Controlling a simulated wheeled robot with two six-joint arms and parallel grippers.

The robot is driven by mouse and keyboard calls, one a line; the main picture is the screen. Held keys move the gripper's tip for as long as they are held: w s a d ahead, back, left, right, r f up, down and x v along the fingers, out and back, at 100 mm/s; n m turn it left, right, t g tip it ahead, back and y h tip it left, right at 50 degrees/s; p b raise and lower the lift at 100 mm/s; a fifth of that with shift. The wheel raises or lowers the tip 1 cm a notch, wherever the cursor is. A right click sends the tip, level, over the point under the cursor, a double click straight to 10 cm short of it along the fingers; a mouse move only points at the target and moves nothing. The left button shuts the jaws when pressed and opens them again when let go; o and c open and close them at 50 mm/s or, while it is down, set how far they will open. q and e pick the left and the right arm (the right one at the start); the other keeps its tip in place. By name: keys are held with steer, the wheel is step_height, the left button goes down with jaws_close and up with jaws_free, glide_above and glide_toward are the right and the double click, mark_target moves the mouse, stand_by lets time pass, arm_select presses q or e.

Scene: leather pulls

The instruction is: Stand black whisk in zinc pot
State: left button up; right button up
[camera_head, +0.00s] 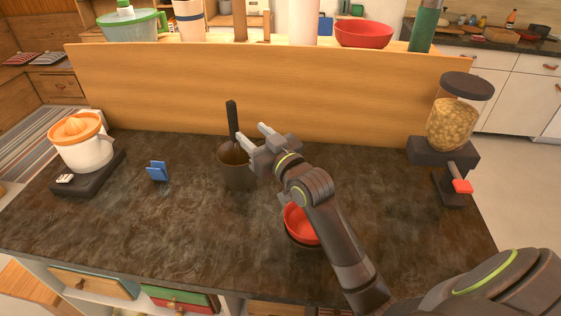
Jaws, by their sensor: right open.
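The black whisk (232,117) stands in the zinc pot (237,176) with its dark handle pointing up, close to upright. Its lower end is hidden inside the pot. The dark grey pot stands upright near the middle of the dark counter. My right gripper (250,133) is open, at the right of the whisk's handle and above the pot's rim. Its fingers point toward the back left, and the near finger appears very close to the handle; I cannot tell whether they touch. My left gripper is out of view.
A red bowl (299,224) sits partly behind my right arm. A blue holder (157,171) and an orange-topped juicer (82,144) stand at left. A dispenser (452,126) stands at right. A wooden panel (170,90) closes the back. The front left counter is clear.

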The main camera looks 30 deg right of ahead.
steer(key=b+v, duration=0.1)
steer(key=v, duration=0.8)
steer(key=shift+s, duration=0.45)
